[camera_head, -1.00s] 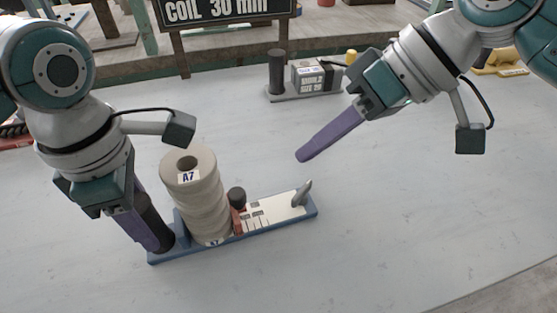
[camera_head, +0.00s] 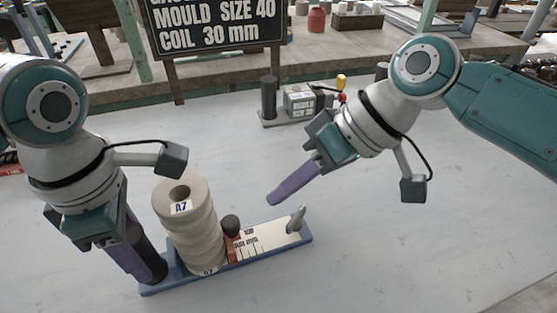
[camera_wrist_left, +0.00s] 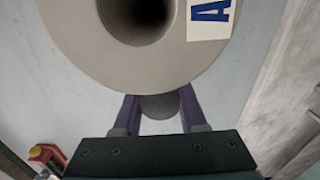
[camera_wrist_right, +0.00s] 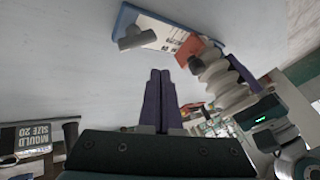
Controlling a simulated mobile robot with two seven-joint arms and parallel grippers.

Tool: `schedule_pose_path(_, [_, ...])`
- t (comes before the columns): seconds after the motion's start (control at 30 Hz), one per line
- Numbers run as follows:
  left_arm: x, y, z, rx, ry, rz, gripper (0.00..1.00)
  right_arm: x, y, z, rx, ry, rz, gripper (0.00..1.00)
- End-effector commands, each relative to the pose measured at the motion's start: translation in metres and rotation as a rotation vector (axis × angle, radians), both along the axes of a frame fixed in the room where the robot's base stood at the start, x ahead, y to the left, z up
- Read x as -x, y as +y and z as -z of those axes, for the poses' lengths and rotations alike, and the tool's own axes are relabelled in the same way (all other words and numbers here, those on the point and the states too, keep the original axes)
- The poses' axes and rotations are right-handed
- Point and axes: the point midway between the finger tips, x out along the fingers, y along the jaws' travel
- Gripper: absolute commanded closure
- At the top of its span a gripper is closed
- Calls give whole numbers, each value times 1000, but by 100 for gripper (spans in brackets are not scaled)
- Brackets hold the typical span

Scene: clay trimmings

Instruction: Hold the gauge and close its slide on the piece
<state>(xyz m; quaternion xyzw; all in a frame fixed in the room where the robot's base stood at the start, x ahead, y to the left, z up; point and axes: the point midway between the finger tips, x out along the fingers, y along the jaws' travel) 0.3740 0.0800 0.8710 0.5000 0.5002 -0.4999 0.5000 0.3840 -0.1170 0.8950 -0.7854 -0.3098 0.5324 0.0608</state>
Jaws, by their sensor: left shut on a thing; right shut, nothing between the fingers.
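The gauge has a blue base (camera_head: 272,246) with a white scale plate (camera_head: 262,238). A grey peg (camera_head: 297,219) stands at its right end. The red slide (camera_head: 231,250), with a dark knob (camera_head: 230,224), sits close to the right of the piece; I cannot tell whether they touch. The piece is a grey ringed clay stack (camera_head: 205,232) labelled A7, upright on the base. My left gripper (camera_head: 146,272) is shut on the gauge's dark post (camera_wrist_left: 160,106), left of the piece. My right gripper (camera_head: 272,200) is shut and empty, above and behind the scale; the slide also shows in the right wrist view (camera_wrist_right: 187,50).
A second block with a dark post (camera_head: 268,98) and a grey labelled box (camera_head: 299,101) stands at the back of the table. A dark sign (camera_head: 215,27) stands behind it. The table right of and in front of the gauge is clear.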

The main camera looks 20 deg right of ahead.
Motion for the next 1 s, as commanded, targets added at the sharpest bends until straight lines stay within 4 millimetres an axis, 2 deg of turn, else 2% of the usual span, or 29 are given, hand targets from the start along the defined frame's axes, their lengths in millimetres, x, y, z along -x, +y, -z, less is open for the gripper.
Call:
schedule_pose_path(0.03, [0, -1, -1, 2, -1, 0, 100, -1, 7, 6, -2, 2, -1, 100])
schedule_pose_path(0.1, [0, -1, -1, 2, -1, 0, 100, 3, 19, 4, -3, -1, -4, 100])
schedule_pose_path(0.3, [0, -1, 0, 2, -1, 0, 100, 8, 38, 4, -1, 0, -1, 100])
schedule_pose_path(0.7, [0, -1, -1, 2, -1, 0, 100, 10, 42, 4, 0, 0, 0, 100])
schedule_pose_path(0.87, [0, -1, -1, 2, -1, 0, 100, 12, 52, 3, -1, 0, -3, 100])
schedule_pose_path(1.0, [0, -1, -1, 3, -1, 1, 100, 12, 53, 3, -3, 2, -2, 100])
